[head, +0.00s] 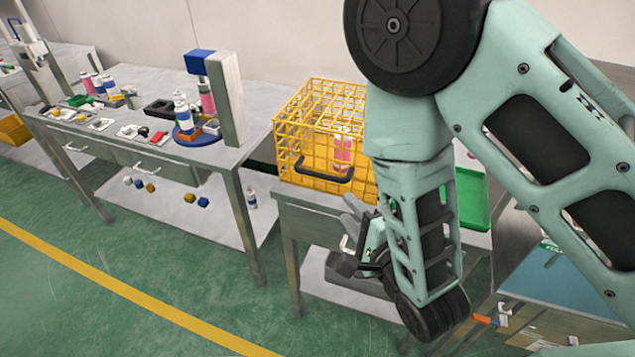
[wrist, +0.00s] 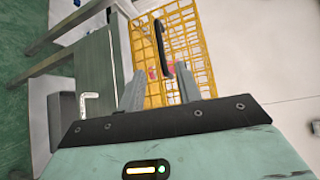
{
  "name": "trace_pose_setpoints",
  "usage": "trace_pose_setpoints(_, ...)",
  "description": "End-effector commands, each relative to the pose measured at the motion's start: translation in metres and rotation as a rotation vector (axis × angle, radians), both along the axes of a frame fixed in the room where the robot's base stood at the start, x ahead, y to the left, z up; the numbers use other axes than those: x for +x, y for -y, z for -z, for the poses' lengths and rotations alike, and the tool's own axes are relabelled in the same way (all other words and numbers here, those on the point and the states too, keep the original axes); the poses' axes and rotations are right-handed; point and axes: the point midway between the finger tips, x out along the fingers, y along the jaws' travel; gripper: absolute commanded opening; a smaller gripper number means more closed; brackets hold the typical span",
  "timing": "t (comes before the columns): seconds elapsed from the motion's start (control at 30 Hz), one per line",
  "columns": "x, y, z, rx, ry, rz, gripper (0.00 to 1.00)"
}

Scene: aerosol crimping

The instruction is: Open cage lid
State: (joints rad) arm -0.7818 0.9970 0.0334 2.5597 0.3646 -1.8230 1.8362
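The yellow wire cage (head: 300,128) stands on a metal table, with a pink-and-white can (head: 343,150) inside it. A black handle (head: 324,171) is on the cage's front side. In the wrist view the cage (wrist: 180,27) is ahead of my gripper (wrist: 159,88), and the black handle (wrist: 160,48) appears just beyond and between the two fingertips. The fingers are apart and nothing shows held between them. In the head view my gripper (head: 352,222) is in front of and below the cage, partly hidden by my arm. The lid appears closed, though my arm covers the cage's right side.
A green tray (head: 472,198) lies right of the cage, partly behind my arm. The left workbench (head: 150,150) holds several cans, small parts and a crimping stand (head: 226,97). A drawer handle (wrist: 90,103) is left of my gripper. Open floor lies in front.

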Motion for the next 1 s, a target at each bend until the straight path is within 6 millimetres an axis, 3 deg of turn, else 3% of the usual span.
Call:
trace_pose_setpoints(0.27, 0.031, -0.016, 0.010, 0.003, 0.004, 0.000, 0.34)
trace_pose_setpoints(1.0, 0.053, -0.026, 0.013, 0.002, 0.002, 0.001, 0.34)
